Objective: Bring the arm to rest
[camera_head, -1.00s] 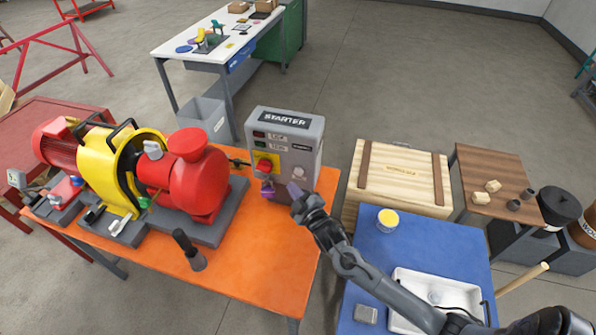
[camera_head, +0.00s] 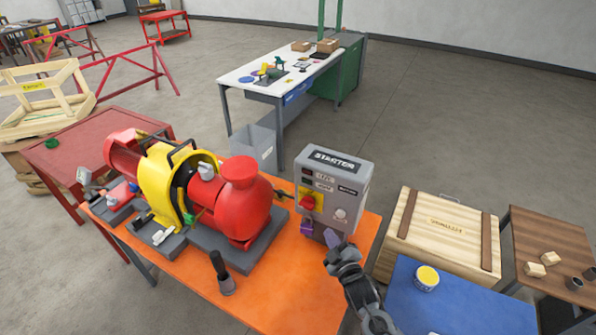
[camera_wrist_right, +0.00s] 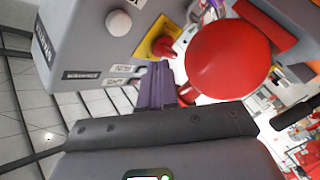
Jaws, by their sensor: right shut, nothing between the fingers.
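My right gripper (camera_head: 332,240) is at the lower front of the grey starter box (camera_head: 337,166), its purple fingers together and empty. The wrist view shows the shut purple fingers (camera_wrist_right: 156,86) close to the box (camera_wrist_right: 85,45); whether they touch it I cannot tell. My right arm reaches in from the bottom of the head view. My left gripper is not in view.
The red and yellow pump (camera_head: 240,200) stands left of the box on the orange table (camera_head: 265,300). A dark upright handle (camera_head: 218,265) is near its front. The blue table (camera_head: 465,308) and wooden crate (camera_head: 440,230) are to the right.

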